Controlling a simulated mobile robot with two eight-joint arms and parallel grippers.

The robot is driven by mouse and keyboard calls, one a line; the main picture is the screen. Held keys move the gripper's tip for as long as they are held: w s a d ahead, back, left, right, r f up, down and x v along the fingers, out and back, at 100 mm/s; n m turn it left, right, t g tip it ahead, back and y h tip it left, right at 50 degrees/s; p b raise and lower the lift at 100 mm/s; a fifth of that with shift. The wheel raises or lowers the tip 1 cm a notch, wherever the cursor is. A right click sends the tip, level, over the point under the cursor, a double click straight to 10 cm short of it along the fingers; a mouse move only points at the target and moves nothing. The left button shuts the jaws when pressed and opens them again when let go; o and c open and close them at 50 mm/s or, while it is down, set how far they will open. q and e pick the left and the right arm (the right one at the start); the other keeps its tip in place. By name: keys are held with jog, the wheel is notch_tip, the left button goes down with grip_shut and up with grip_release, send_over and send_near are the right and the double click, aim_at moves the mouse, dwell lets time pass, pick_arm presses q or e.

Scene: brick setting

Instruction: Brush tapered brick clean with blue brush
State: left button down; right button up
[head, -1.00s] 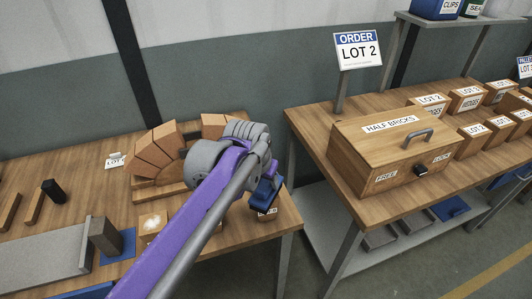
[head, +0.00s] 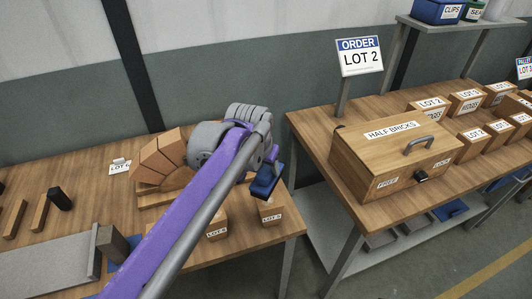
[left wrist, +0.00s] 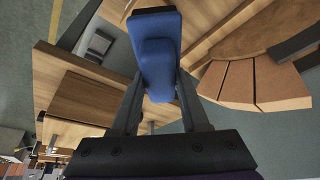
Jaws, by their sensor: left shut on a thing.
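The blue brush (head: 265,184) is held by my left gripper (head: 272,163), above the right end of the left bench. In the left wrist view the brush (left wrist: 158,55) sits between the two dark fingers, which are shut on it. Tapered bricks (head: 160,158) stand in an arch on a wooden form on the left bench, partly hidden by my left arm. They also show in the left wrist view (left wrist: 240,82), apart from the brush. I cannot tell which tapered brick the task means. My right gripper is not in view.
Small labelled wooden boxes (head: 270,212) stand on the left bench (head: 70,185) below the brush. A grey slab (head: 50,262) lies at the front left. The HALF BRICKS chest (head: 390,155) is on the right bench, across a gap. The LOT 2 order sign (head: 360,55) stands behind.

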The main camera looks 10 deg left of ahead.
aim_at(267, 167)
pick_arm(q)
jog(key=shift+w+r+p, duration=0.15)
jog(key=shift+r+p, duration=0.4)
jog(key=shift+r, duration=0.4)
jog(key=shift+r+p, duration=0.6)
jog(key=shift+r, duration=0.2)
